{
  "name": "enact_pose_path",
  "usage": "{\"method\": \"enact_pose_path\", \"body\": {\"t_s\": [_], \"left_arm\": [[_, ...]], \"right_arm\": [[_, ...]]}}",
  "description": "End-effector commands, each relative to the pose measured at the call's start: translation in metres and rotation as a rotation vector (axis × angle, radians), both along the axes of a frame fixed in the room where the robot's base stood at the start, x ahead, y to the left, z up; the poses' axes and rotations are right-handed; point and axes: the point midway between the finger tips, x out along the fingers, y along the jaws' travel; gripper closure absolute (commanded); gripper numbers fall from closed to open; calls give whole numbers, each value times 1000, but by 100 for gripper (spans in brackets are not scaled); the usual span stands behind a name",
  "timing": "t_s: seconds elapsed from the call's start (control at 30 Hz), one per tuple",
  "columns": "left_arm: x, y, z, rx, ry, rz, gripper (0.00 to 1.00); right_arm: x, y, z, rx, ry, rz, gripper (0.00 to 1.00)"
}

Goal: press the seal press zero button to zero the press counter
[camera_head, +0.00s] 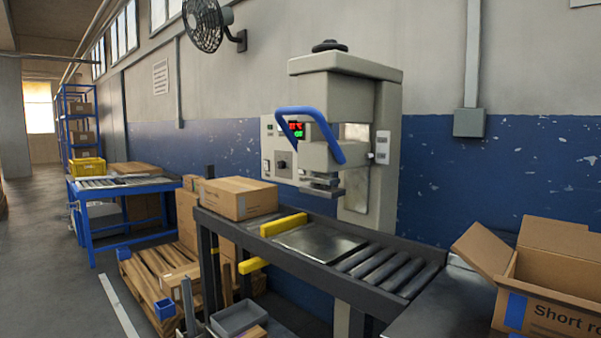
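The seal press (345,85) is a beige machine with a blue lever handle (312,128), standing behind the roller conveyor against the wall. Its control panel (272,150) is on its left side, partly covered by the handle. Small pale labels or buttons (382,147) show on the press's right side. I cannot tell which part is the zero button. Neither of my grippers is in view.
A closed carton (238,198) sits on the conveyor (372,270) left of a flat metal plate (320,243). Yellow guides (283,225) stand near it. An open carton (555,285) is at the right. A pallet (155,275) and grey bin (238,318) are below.

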Motion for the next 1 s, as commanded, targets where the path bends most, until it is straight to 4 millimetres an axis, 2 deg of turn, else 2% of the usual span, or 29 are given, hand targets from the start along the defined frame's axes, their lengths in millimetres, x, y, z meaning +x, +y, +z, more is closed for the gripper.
{"method": "enact_pose_path", "body": {"t_s": [0.03, 0.13, 0.17, 0.5, 1.0], "left_arm": [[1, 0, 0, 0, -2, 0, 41], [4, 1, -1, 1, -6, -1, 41], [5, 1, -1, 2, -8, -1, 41], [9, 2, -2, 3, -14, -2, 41], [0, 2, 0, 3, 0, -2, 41]], "right_arm": [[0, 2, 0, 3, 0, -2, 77], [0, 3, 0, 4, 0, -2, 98], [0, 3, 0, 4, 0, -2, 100], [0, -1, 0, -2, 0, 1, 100], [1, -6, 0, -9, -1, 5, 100]]}}
